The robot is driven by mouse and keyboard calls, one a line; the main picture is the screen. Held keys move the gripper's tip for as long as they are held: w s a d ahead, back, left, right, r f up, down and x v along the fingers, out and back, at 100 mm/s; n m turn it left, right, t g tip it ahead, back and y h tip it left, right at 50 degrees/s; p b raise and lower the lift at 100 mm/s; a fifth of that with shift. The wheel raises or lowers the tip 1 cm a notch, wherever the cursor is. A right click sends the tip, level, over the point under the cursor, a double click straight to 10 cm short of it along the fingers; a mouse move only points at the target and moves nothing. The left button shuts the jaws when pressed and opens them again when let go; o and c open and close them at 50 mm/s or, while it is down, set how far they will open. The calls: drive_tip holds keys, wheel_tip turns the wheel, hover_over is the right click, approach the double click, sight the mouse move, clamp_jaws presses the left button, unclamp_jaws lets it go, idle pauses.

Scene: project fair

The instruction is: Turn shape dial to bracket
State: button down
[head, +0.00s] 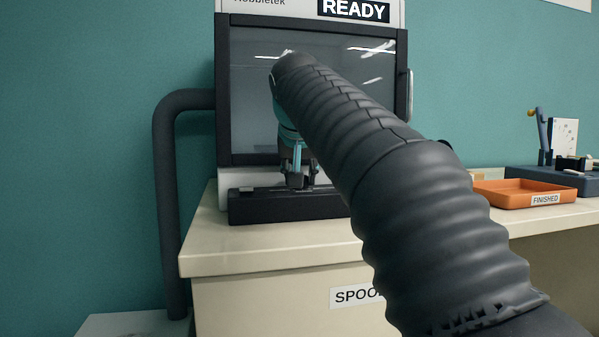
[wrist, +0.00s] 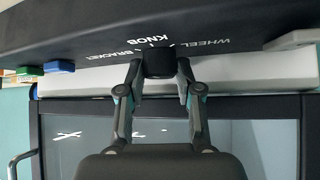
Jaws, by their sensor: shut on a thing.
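The shape dial (wrist: 160,64) is a dark knob on the black control panel (wrist: 60,35) in the wrist view, with white labels WHEEL, KNOB and BRACKET printed upside down around it. BRACKET is on the left, WHEEL on the right and KNOB directly above. My gripper (wrist: 160,76) has one finger on each side of the dial and is shut on it. No pointer mark shows, so the dial's setting cannot be told. In the head view my gripper (head: 298,176) reaches down at the panel (head: 270,208) below the machine's window; the dial is hidden there.
The machine (head: 222,90) displays READY and stands on a cream counter (head: 230,258) marked with a partly hidden SPOO... label. A thick dark pipe (head: 167,200) runs down the left.

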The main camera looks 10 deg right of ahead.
drive_tip(key=n+y+p, duration=0.1)
drive_tip(key=n+y, duration=0.1)
drive_tip(key=n, duration=0.1)
drive_tip(key=shift+d+r+y+p, duration=0.15)
drive_tip(key=shift+d+y+p, duration=0.15)
drive_tip(key=shift+p, duration=0.1)
drive_tip(key=shift+n+y+p, duration=1)
drive_tip(key=shift+n+y, duration=0.4)
drive_tip(key=shift+n, duration=0.6)
drive_tip(key=shift+g, duration=0.3)
drive_tip(key=c, duration=0.8)
unclamp_jaws()
drive_tip(key=shift+o, duration=0.2)
drive_tip(key=v, duration=1.1)
drive_tip(key=shift+s+d, duration=0.25)
drive_tip(key=shift+s, duration=0.1)
drive_tip(key=shift+r, duration=0.1)
